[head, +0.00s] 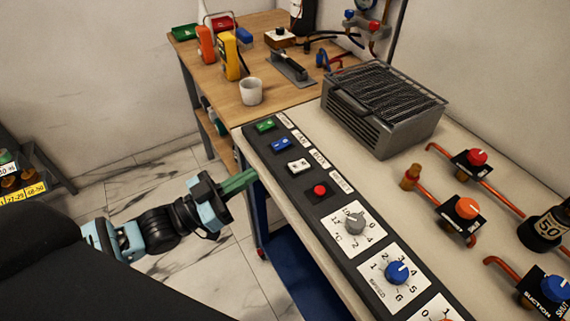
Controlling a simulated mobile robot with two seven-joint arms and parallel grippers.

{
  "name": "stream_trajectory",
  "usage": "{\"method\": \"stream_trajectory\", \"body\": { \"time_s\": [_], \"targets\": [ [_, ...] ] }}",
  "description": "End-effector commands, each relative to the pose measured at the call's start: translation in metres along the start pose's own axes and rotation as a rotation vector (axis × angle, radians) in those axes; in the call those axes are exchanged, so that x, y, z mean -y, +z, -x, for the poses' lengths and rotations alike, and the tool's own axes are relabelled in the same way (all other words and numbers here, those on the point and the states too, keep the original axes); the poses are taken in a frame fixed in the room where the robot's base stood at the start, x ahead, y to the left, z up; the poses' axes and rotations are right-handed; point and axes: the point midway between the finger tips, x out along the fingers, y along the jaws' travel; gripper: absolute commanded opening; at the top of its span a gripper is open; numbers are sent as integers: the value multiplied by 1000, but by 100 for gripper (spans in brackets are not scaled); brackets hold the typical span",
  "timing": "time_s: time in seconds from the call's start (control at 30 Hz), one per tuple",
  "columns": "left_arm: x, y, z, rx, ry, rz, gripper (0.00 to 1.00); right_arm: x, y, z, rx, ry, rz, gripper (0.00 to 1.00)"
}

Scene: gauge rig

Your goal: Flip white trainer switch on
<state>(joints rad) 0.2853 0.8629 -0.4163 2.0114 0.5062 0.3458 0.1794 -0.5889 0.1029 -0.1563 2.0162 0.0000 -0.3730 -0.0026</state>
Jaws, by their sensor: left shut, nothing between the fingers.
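The white switch (298,166) is a small white rocker on the dark sloped control panel (333,217). It sits between the blue switch (282,144) and the red button (320,190). Which way its rocker is tipped is too small to tell. My left gripper (252,176) is shut and empty, with its green fingers pointing right toward the panel. Its fingertips are left of the white switch and appear apart from it, just off the panel's left edge. My right gripper is not in view.
A green switch (265,125) is at the panel's far end. Grey (354,222) and blue (397,272) knobs are nearer. A grey vented box (385,105) stands on the bench behind. A white mug (250,91) is on the wooden table (222,91). Open floor lies left of the panel.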

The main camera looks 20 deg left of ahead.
Motion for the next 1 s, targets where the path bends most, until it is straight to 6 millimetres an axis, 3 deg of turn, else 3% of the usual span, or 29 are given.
{"method": "stream_trajectory", "body": {
  "time_s": [0.17,0.37,0.87,1.0],
  "targets": [
    [0,0,-2,-1,0,0,0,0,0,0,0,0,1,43],
    [1,-1,-20,-4,-1,-1,0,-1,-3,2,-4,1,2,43],
    [0,-3,-105,-5,0,-1,0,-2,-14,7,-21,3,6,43],
    [0,23,-92,5,-2,1,0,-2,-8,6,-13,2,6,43]
  ]
}}
